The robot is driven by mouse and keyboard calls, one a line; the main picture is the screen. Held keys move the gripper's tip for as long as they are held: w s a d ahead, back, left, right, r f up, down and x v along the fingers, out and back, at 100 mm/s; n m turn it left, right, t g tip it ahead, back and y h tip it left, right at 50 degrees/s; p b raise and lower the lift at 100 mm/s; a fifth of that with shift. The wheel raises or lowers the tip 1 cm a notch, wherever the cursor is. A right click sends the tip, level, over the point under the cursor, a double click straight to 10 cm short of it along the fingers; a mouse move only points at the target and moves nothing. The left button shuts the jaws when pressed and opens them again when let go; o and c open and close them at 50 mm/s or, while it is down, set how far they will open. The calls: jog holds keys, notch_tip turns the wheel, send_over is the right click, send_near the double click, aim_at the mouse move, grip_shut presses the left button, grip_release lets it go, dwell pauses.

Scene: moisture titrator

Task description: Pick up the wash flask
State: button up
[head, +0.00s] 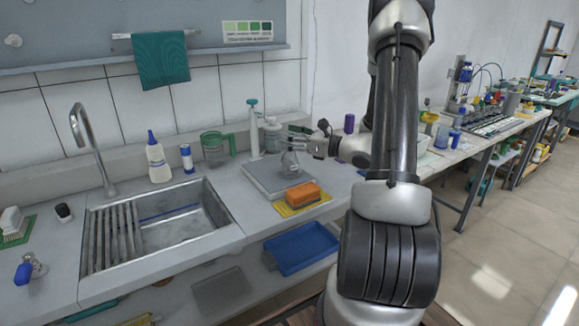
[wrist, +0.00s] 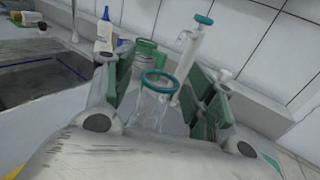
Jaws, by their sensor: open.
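A clear glass flask (head: 290,163) stands upright on a flat grey plate (head: 262,184) beside the sink. In the wrist view the flask (wrist: 152,108) shows a teal rim and sits between the two green-padded fingers. My gripper (wrist: 163,84) is open, with one finger on each side of the flask and visible gaps to the glass. In the head view my gripper (head: 291,140) reaches in from the right at the height of the flask's upper part. The flask's lower part is hidden in the wrist view by the gripper body.
A white pump dispenser (head: 254,130) and a green-handled jug (head: 216,148) stand close behind the flask. An orange sponge (head: 302,195) lies in front. A blue-capped bottle (head: 157,160) and can (head: 187,158) stand behind the sink (head: 165,226).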

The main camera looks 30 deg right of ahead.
jog(key=shift+c, duration=0.4)
jog(key=shift+a, duration=0.1)
grip_shut()
jog(key=shift+r, duration=0.1)
